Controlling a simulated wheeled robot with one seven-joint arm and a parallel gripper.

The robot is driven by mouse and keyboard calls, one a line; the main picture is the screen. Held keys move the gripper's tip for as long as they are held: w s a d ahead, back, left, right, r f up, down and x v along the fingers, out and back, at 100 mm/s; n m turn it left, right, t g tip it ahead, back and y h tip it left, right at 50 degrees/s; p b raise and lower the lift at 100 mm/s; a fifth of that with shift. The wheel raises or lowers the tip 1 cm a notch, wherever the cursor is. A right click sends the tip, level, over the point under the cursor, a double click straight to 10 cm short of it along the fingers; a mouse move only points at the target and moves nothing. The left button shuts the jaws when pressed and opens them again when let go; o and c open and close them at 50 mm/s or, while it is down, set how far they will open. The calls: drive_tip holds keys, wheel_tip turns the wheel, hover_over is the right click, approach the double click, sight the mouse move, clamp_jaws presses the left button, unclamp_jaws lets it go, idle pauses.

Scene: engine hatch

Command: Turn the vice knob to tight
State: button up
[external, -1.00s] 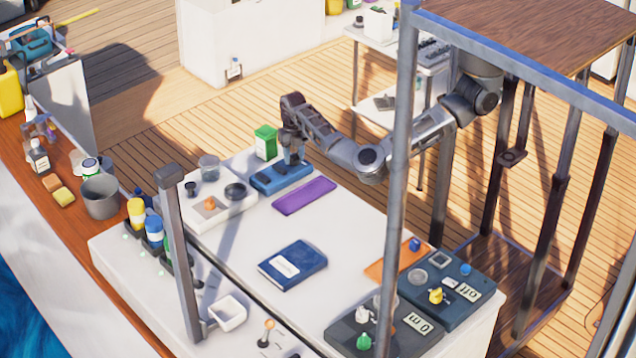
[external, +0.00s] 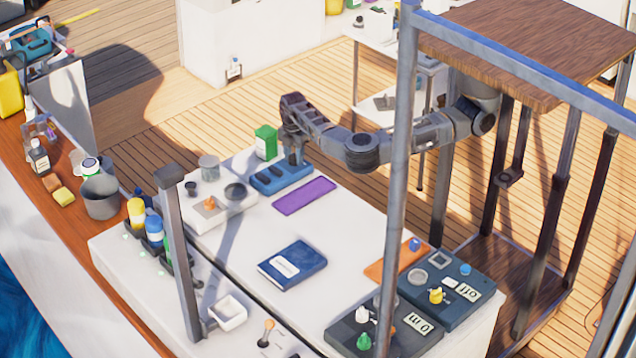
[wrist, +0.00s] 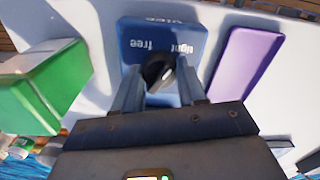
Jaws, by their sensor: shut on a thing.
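The blue vice block (external: 268,184) lies at the far edge of the white table. In the wrist view the blue vice block (wrist: 140,30) shows the printed words "tight" and "free", turned upside down. Its dark round knob (wrist: 157,68) sits between my fingertips. My gripper (wrist: 160,82) is shut on the knob, with one finger on each side. In the external view my gripper (external: 294,158) points down onto the right part of the block. The knob is hidden there, and its pointing direction is hard to read.
A green box (external: 265,142) stands just behind the block. A purple flat pad (external: 305,196) lies close in front of it. A white tray (external: 215,212) with small items is to the left.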

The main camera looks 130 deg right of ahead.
sight(294, 155)
drive_tip(key=shift+m, duration=0.6)
drive_tip(key=shift+m+b, duration=0.3)
drive_tip(key=shift+b, duration=0.05)
drive_tip(key=o, duration=1.1)
drive_tip(key=shift+c, duration=0.2)
drive_tip(key=shift+r, duration=0.1)
wheel_tip(294, 155, up, 8)
drive_tip(key=shift+f, duration=0.15)
